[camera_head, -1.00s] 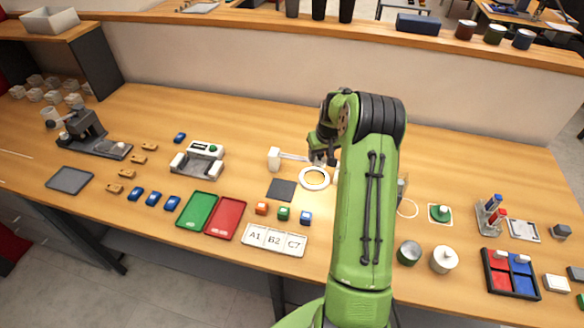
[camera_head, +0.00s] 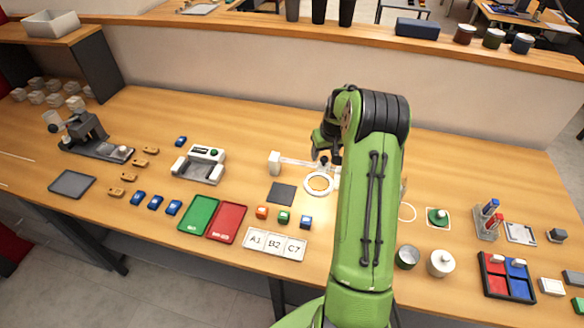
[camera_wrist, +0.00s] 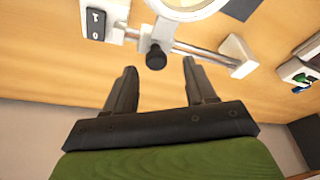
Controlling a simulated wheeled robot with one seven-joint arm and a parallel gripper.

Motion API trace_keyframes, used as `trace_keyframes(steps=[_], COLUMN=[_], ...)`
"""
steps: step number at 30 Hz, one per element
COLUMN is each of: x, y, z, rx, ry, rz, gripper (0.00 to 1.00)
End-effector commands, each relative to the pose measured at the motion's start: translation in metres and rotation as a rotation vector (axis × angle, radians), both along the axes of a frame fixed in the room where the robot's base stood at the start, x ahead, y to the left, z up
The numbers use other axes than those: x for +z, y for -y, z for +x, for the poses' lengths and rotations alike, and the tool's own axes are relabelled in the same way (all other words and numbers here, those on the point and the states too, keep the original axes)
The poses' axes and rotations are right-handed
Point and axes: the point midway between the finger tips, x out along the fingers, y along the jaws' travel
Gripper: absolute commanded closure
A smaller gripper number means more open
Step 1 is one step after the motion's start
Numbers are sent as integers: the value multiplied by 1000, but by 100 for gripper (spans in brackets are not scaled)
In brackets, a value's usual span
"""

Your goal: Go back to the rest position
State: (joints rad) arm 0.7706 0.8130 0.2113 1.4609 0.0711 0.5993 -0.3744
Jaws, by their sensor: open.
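My gripper (camera_wrist: 159,68) is open and empty. In the wrist view its two dark fingers point towards a black knob (camera_wrist: 156,57) on the device with a white ring (camera_wrist: 188,12). The knob shows between the fingertips, with no visible contact. In the head view my arm stands over the right-middle of the table, and the gripper is mostly hidden behind the wrist. The white ring (camera_head: 319,183) lies just below it, on a rail with a white end block (camera_head: 274,163). The right part of this device is hidden by my arm.
A dark square pad (camera_head: 281,194), green tray (camera_head: 198,214), red tray (camera_head: 227,223) and labelled plate (camera_head: 274,244) lie left of my arm. A wall (camera_head: 250,75) rises behind.

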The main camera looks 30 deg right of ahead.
Motion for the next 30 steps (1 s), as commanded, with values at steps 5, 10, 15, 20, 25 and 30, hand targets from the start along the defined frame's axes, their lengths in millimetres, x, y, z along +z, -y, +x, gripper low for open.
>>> trace_keyframes(steps=[5,10,15,20,25,30], x=[27,37,35,35,52,137], y=[1,1,1,1,-13,-95], z=[1,1,1,1,3,-12], rx=[0,0,0,0,20,106], ry=[4,5,5,6,10,28], rz=[-4,-4,-4,-4,-14,-63], gripper=[45,45,45,45,45,45])
